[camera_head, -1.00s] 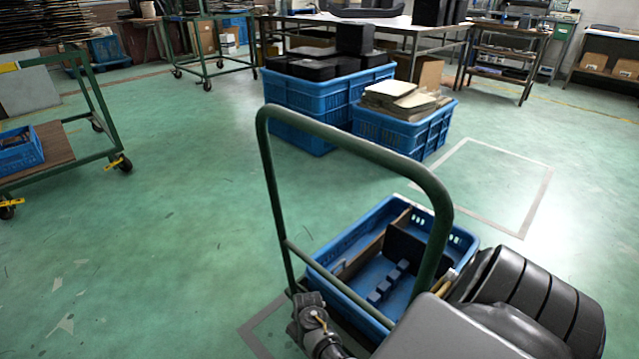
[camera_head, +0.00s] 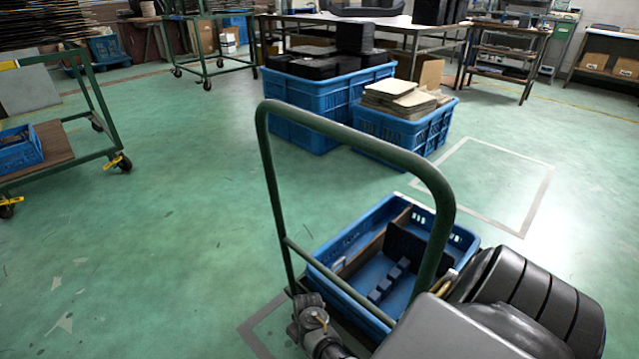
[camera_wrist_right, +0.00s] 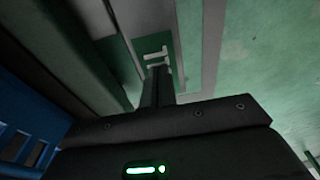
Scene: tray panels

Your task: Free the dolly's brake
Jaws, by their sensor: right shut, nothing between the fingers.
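The dolly has a green tubular handle (camera_head: 278,195) standing in front of me. A blue crate (camera_head: 345,235) with dark dividers sits on its deck. In the right wrist view, my right gripper (camera_wrist_right: 156,58) is shut and empty, pointing at the floor beside a dark edge and the blue crate (camera_wrist_right: 35,150). A grey jointed part (camera_head: 312,318) with a small brass-coloured piece shows at the foot of the handle; I cannot tell whether it is my wrist. My grey arm covers the dolly's right side. I cannot make out the brake. My left gripper is in neither view.
Another green cart (camera_head: 75,170) stands at the left, with yellow brake pedals on its casters. Loaded blue crates (camera_head: 300,130) stand on the floor ahead. A workbench (camera_head: 400,25) and shelves are behind them. The green floor left of the dolly is open.

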